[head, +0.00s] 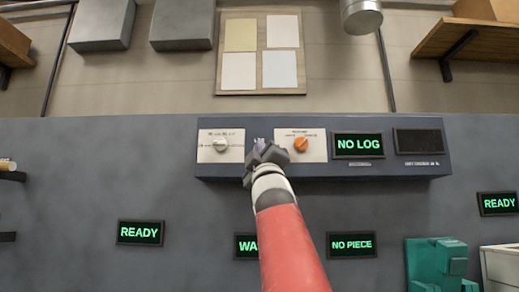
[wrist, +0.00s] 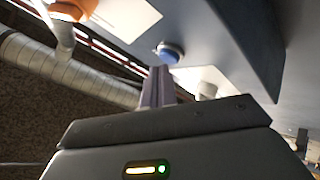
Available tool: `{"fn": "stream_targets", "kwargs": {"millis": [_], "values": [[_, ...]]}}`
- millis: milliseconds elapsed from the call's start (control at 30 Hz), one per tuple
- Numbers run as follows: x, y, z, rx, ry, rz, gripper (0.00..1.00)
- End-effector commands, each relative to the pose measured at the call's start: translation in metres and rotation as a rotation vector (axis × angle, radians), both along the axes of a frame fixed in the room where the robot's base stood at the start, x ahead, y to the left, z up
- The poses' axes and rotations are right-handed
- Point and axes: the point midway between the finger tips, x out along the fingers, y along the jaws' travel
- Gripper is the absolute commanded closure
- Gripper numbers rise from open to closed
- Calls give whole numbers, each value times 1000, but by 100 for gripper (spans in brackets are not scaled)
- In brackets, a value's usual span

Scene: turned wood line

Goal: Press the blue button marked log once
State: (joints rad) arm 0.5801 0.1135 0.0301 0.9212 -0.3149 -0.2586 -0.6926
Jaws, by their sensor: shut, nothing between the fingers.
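The blue button (wrist: 171,51) shows in the wrist view as a round cap in a pale ring on the grey panel. In the head view it is hidden behind my gripper. My gripper (head: 260,145) is in front of the control panel (head: 380,170), between the white knob and the orange knob. Its fingers (wrist: 158,76) are shut and empty, with their tips close to the button. I cannot tell whether they touch it. The panel display (head: 359,145) reads NO LOG in green. No marking on the button can be read.
A white knob (head: 221,145) is left of my gripper, an orange knob (head: 301,144) right of it. A dark blank display (head: 419,142) is at the panel's right. Lower screens include READY (head: 140,232) and NO PIECE (head: 351,245). A green machine (head: 436,265) stands lower right.

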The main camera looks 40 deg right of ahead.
Motion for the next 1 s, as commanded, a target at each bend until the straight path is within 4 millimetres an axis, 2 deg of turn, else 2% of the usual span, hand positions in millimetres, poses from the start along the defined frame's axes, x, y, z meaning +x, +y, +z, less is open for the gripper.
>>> {"fn": "stream_targets", "kwargs": {"millis": [1000], "values": [[6, -5, 0, 1, 1, 0, 100]]}}
